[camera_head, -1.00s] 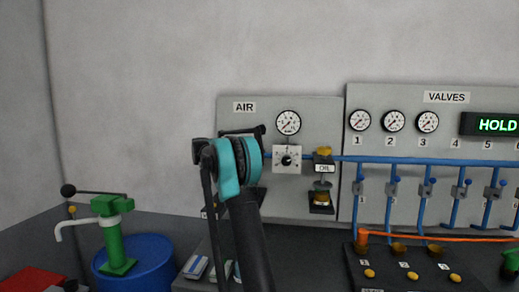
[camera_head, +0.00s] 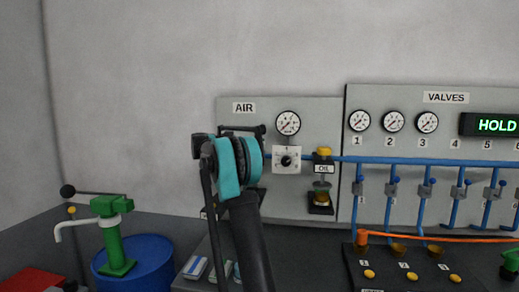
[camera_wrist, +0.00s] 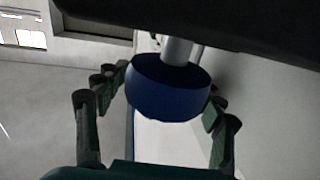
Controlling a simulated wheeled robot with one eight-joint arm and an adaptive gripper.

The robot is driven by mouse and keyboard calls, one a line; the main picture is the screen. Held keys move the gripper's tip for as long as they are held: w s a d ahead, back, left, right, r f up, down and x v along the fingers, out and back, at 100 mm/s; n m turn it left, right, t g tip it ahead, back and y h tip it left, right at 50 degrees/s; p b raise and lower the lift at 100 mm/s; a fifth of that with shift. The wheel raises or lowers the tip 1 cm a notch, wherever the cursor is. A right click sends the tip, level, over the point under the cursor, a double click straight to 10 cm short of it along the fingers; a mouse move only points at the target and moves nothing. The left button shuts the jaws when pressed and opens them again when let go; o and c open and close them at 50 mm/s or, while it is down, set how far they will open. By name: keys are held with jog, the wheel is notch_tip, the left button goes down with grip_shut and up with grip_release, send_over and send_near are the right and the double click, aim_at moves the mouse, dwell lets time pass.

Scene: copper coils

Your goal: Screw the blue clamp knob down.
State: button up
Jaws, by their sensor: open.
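The blue clamp knob (camera_wrist: 168,88) is a thick round disc on a pale metal stem (camera_wrist: 178,50) in the wrist view. My gripper (camera_wrist: 166,92) is open, with one dark green finger on each side of the knob. The knob sits between the fingers. A gap seems to show on the right; on the left the finger's upper end is close to the knob, and I cannot tell if it touches. In the head view my arm stands in front of the AIR panel (camera_head: 240,107), and I cannot make out the knob or the fingers there.
A dark bar (camera_wrist: 230,22) crosses the top of the wrist view, close above the knob. In the head view a blue drum (camera_head: 150,258) with a green pump (camera_head: 112,240) stands at left. The OIL unit (camera_head: 322,180) and valves with blue pipes (camera_head: 420,162) are on the wall panels at right.

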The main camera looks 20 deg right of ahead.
notch_tip(320, 180, up, 8)
jog(key=shift+f, duration=0.1)
dwell(0.4)
